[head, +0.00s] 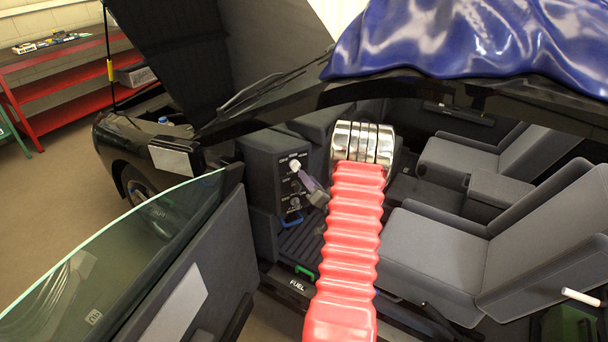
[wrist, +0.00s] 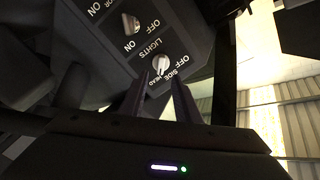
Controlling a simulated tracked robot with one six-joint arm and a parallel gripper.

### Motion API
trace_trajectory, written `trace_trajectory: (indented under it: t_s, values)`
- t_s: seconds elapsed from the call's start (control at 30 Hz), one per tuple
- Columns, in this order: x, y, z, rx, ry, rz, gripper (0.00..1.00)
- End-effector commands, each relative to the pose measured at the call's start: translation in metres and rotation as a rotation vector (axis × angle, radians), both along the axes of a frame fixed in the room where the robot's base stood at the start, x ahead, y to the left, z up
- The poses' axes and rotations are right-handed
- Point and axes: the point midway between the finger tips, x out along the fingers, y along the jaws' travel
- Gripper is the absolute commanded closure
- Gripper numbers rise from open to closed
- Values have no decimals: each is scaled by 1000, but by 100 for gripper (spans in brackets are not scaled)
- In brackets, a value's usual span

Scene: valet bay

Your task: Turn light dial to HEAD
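The light dial (wrist: 161,65) is a pale knob on a dark panel, beside the word LIGHTS and the marks OFF, SIDE and HEAD, which appear upside down in the wrist view. Which mark it points to is hard to tell. In the head view the dark control panel (head: 291,190) stands inside the car's open doorway, with a pale knob (head: 295,165) near its top. My gripper (wrist: 162,78) is open and empty, its two dark fingers apart and pointing at the dial. Whether they touch it is unclear. My gripper also shows in the head view (head: 301,176), close to the panel.
A second switch (wrist: 130,23) marked ON and OFF sits beside the dial. A blue handle (head: 291,220) and a green handle (head: 304,271) are lower down. The open door (head: 210,275) stands at left; grey seats (head: 430,255) are at right. A blue cover (head: 470,40) drapes the roof.

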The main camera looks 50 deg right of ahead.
Motion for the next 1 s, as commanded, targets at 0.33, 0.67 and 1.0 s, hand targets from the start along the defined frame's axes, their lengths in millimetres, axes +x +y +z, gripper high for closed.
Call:
trace_trajectory:
  t_s: [0.33, 0.67, 1.0]
  values:
    - [-54, 26, -1, 2, 0, -3, 70]
    - [-69, 35, 0, 0, 0, 0, 70]
    - [-69, 35, -1, 0, 1, -1, 70]
